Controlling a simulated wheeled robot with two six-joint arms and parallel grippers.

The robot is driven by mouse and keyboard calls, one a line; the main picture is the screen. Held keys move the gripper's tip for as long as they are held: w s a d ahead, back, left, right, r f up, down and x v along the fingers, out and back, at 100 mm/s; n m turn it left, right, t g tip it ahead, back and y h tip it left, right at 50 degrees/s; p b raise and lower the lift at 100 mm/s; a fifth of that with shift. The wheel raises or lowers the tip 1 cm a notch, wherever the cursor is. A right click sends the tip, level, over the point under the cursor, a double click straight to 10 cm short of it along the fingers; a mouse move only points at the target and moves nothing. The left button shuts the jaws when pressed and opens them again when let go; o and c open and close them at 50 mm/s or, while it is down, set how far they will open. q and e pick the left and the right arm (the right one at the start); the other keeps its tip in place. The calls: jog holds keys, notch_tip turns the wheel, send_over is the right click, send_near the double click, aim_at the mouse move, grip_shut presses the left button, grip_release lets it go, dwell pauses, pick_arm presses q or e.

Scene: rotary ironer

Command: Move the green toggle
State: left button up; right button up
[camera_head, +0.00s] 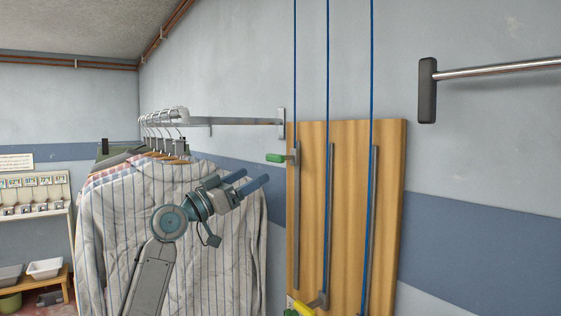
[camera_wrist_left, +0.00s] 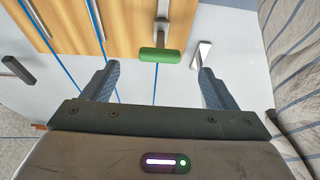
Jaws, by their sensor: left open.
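The green toggle (camera_head: 275,157) is a small rounded handle at the top of the leftmost slot of the wooden board (camera_head: 347,200). In the left wrist view the green toggle (camera_wrist_left: 160,55) lies ahead of and between the two fingers, apart from them. My left gripper (camera_head: 253,184) is open and empty, left of and a little below the toggle in the head view. It also shows in the left wrist view (camera_wrist_left: 160,85) with its fingers spread wide. My right gripper is not in view.
Striped shirts (camera_head: 150,220) hang on a rail (camera_head: 235,121) just behind my left arm. Blue cords (camera_head: 327,60) run down over the board's slots. Yellow and green handles (camera_head: 304,309) sit at the board's bottom. A dark-ended metal bar (camera_head: 427,90) juts out upper right.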

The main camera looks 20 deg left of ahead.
aim_at(271, 159)
pick_arm(q)
jog(key=p+x, duration=0.1)
jog(key=x, duration=0.2)
jog(key=r+p+x, duration=0.1)
jog(key=p+x, duration=0.1)
jog(key=x, duration=0.1)
jog(key=p+x, duration=0.2)
jog(key=x, duration=0.2)
jog(key=shift+s+a+r, duration=0.2)
jog(key=shift+s+r, duration=0.05)
jog(key=shift+r, duration=0.05)
jog(key=shift+w+d+p, duration=0.25)
jog(key=shift+w+p, duration=0.2)
